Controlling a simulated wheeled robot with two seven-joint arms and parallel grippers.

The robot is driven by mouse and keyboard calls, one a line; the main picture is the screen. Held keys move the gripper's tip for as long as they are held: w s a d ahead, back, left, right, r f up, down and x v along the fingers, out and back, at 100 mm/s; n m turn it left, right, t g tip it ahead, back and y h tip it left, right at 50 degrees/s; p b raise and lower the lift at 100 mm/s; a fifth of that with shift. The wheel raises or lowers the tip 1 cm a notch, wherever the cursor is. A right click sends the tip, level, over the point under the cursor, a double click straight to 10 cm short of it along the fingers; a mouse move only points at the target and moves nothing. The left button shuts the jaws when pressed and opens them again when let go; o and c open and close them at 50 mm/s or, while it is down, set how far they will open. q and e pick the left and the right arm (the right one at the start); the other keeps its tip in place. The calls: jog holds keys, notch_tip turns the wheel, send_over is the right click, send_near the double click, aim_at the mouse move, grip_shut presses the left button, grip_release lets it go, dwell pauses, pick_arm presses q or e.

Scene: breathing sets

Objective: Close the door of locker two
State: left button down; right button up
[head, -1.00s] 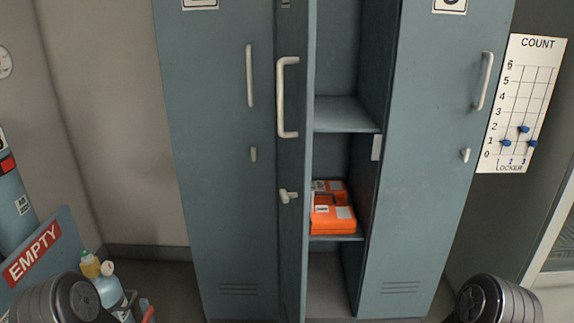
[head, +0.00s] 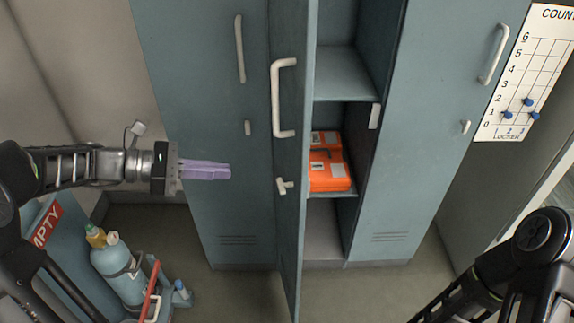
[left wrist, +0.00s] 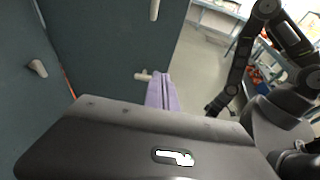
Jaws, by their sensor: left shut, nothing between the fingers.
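The door of locker two (head: 291,225) stands open in the head view, swung out toward me, with a long pale handle (head: 284,97) and a small latch knob (head: 284,186) on its face. Locker two's inside (head: 340,75) shows to the right of the door, with shelves. My left gripper (head: 229,171) is shut and empty, to the left of the open door near the latch knob's height. In the left wrist view its lilac fingers (left wrist: 162,90) are together beside the latch knob (left wrist: 143,76); contact cannot be told. My right gripper is out of view; only its arm shows.
Orange cases (head: 329,175) sit on a lower shelf of locker two. Shut lockers stand on both sides. A cart with a gas cylinder (head: 118,268) is at lower left. A count board (head: 527,75) hangs at upper right.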

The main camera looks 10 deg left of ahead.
aim_at(297, 172)
pick_arm(q)
jog(key=shift+w+f, duration=0.1)
jog(key=shift+w, duration=0.05)
jog(key=shift+d, duration=0.1)
jog(key=x, duration=0.4)
jog(key=p+x, duration=0.1)
jog(key=x, duration=0.4)
jog(key=r+p+x, duration=0.1)
jog(key=x, duration=0.3)
jog(key=shift+w+d+f, duration=0.15)
jog(key=shift+w+d, duration=0.1)
jog(key=shift+d, duration=0.15)
